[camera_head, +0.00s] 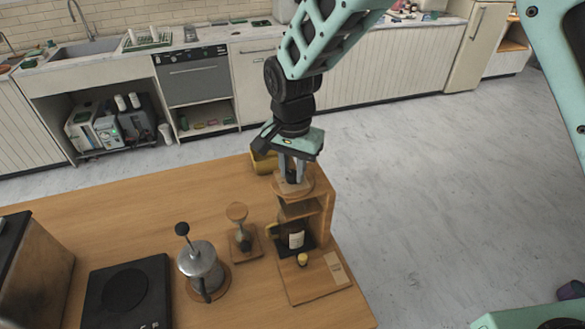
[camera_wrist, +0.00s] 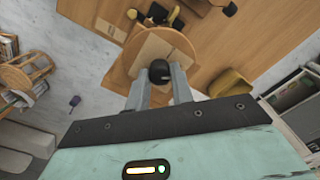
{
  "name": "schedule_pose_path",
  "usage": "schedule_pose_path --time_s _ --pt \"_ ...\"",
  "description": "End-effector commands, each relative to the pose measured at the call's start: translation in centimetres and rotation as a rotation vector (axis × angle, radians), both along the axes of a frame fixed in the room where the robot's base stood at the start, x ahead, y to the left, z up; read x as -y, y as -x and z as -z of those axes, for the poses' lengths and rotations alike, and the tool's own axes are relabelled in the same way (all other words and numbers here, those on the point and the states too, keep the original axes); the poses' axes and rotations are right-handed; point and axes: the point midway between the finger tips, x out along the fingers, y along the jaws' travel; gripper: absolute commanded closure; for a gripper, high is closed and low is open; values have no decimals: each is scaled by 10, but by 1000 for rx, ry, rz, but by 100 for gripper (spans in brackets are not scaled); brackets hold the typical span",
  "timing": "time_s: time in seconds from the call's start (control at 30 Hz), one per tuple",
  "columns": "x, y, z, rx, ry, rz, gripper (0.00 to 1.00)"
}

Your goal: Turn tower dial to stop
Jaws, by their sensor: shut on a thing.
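The wooden tower (camera_head: 318,218) stands at the right end of the wooden counter, with a round wooden disc (camera_head: 307,189) at its top. In the wrist view the disc (camera_wrist: 181,44) lies below my fingers. A round black knob, which looks like the dial (camera_wrist: 158,70), sits between the fingertips. My gripper (camera_head: 292,174) points down over the tower's top, its fingers closed on the dial; it also shows in the wrist view (camera_wrist: 159,76). The fingers mostly hide the dial in the head view, and its turn angle cannot be read.
A yellow cup (camera_head: 262,163) stands just behind the tower; it also shows in the wrist view (camera_wrist: 229,82). Open floor (camera_head: 420,190) lies to the right.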

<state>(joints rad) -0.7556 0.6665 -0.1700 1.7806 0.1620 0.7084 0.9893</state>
Motion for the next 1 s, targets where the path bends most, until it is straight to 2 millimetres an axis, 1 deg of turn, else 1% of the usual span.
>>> schedule_pose_path --time_s 0.27,0.7,1.0 --pt "0 -1 1 2 -1 -208 100" --pt "0 -2 0 4 -1 -621 100" --pt "-1 -1 -1 4 -1 -841 100"
